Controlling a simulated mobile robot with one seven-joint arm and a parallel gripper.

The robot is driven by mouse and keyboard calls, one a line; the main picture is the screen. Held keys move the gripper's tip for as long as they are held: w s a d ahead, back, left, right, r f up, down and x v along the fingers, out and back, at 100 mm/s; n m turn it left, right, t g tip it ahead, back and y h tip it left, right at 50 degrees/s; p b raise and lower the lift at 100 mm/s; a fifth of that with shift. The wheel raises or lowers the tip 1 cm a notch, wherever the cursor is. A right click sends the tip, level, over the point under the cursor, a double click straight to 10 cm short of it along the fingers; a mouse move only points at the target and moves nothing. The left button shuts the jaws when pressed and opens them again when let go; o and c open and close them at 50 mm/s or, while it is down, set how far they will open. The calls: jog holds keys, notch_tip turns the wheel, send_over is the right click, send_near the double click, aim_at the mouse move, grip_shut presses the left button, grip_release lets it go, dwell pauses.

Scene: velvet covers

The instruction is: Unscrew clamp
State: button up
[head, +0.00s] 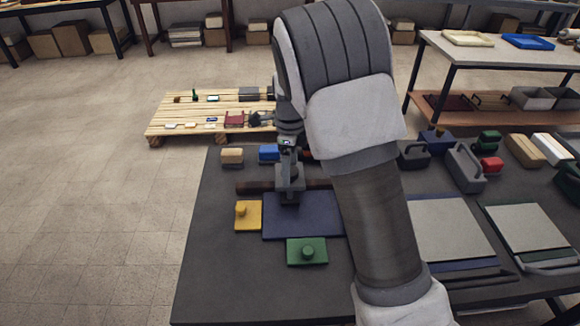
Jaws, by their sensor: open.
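My gripper (288,160) points down over the dark table, at the back edge of a flat blue panel. It is open. Just below it is a grey upright piece (290,184), which looks like the clamp, by a brown bar (254,187) along the panel's back edge. The fingers and this grey piece overlap in the view, so I cannot tell whether they touch. The blue panel (300,222) lies flat. A yellow block with a knob (246,216) sits at its left, and a green block with a round knob (307,251) at its front.
A tan-topped block (232,156) and a blue block (268,152) stand behind the bar. Grey panels (450,230), grey carriers (465,165) and small blocks crowd the right. My arm hides the table's middle. The front left table (235,290) is clear. A wooden pallet (170,125) lies behind.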

jog(key=c, duration=1.4)
jog(key=shift+o, duration=0.2)
